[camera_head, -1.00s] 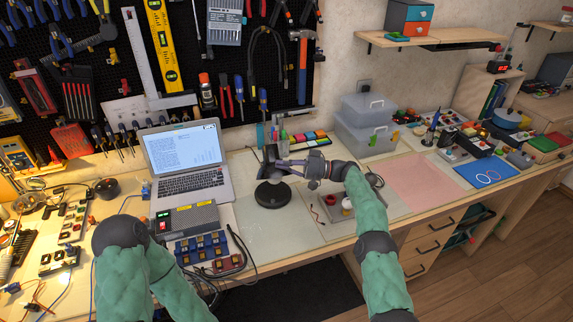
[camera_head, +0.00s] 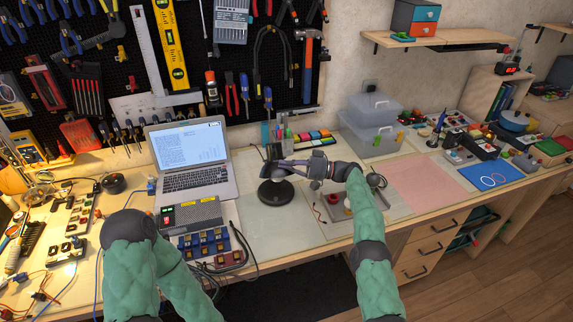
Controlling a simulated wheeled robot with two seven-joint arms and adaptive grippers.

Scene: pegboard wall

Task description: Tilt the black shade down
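The black shade (camera_head: 273,152) is a small dark shape on top of a lamp in the middle of the worktable. The round black lamp base (camera_head: 276,193) stands below it on a pale mat. My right gripper (camera_head: 283,166) reaches in from the right, its fingers pointing left at the lamp, close against the shade's lower part. The gripper and lamp overlap here, so I cannot tell whether the fingers touch or close on the shade. My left arm shows at the lower left, bent at the elbow; its gripper is out of view.
An open laptop (camera_head: 197,180) stands left of the lamp, with a grey device (camera_head: 190,213) in front of it. Clear plastic boxes (camera_head: 369,140) stand behind my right arm. A shallow tray (camera_head: 331,207) lies under my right forearm. The pale mat before the lamp is bare.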

